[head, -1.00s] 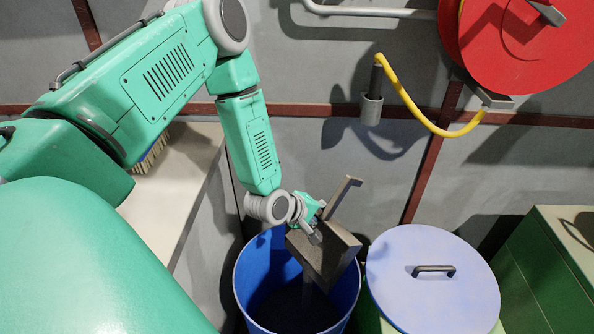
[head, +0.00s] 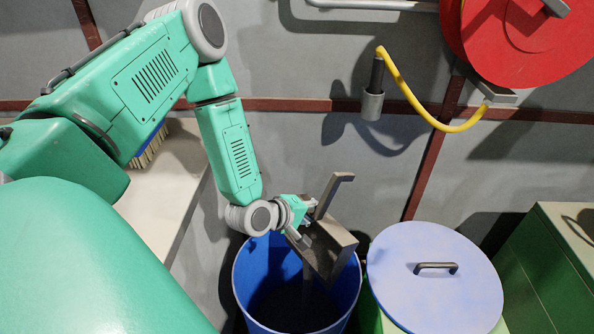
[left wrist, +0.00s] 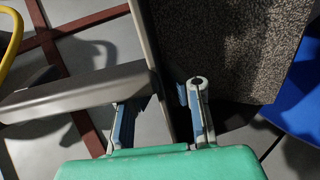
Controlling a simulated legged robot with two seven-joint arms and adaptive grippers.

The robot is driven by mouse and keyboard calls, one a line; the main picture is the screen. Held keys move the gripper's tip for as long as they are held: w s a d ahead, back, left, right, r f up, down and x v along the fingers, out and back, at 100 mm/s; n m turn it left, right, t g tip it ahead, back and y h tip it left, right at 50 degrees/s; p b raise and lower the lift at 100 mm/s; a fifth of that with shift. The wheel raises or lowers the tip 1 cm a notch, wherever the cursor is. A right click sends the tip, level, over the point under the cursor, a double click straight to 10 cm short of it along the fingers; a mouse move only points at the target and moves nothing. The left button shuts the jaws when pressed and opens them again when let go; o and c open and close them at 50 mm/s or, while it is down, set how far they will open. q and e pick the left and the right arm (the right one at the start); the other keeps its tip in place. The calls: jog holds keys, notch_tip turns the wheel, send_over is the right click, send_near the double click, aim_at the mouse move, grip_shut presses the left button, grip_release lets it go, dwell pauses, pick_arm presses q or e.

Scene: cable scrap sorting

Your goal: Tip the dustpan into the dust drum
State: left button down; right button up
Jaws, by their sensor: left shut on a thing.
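The dustpan (head: 345,248) is dark grey-brown with a flat bar handle. It hangs tilted over the open mouth of the blue dust drum (head: 250,270). My left gripper (head: 306,214) is shut on the dustpan near the handle. In the left wrist view the fingers (left wrist: 162,108) stand either side of a thin part of it; the handle (left wrist: 70,90) runs left. The pan's inside (left wrist: 240,45) looks speckled grey; I cannot tell dust from bare surface. A narrow greyish strip shows below the pan, inside the drum; I cannot tell what it is. My right gripper is not in view.
A drum with a pale lilac lid (head: 435,285) stands close right of the blue drum. A green cabinet (head: 545,265) is further right. A yellow hose (head: 415,105) hangs from a red reel (head: 525,45) above. A pale bench (head: 165,200) with a brush (head: 150,145) is left.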

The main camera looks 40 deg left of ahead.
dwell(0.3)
pick_arm(q)
jog(key=shift+s+f+b, duration=0.1)
jog(key=shift+s+b, duration=0.1)
jog(key=shift+b, duration=0.1)
jog(key=shift+s+a+t+b, duration=0.15)
jog(key=shift+s+t+b, duration=0.45)
jog(key=shift+t+b, duration=0.1)
jog(key=shift+s+r+t, duration=0.25)
jog(key=shift+s+t, duration=0.05)
jog(key=shift+b, duration=0.3)
jog(key=s+t+b, duration=0.2)
jog(key=b, duration=0.1)
jog(key=shift+s+a+h, duration=0.15)
jog(key=shift+a+h, duration=0.1)
jog(key=shift+h, duration=0.15)
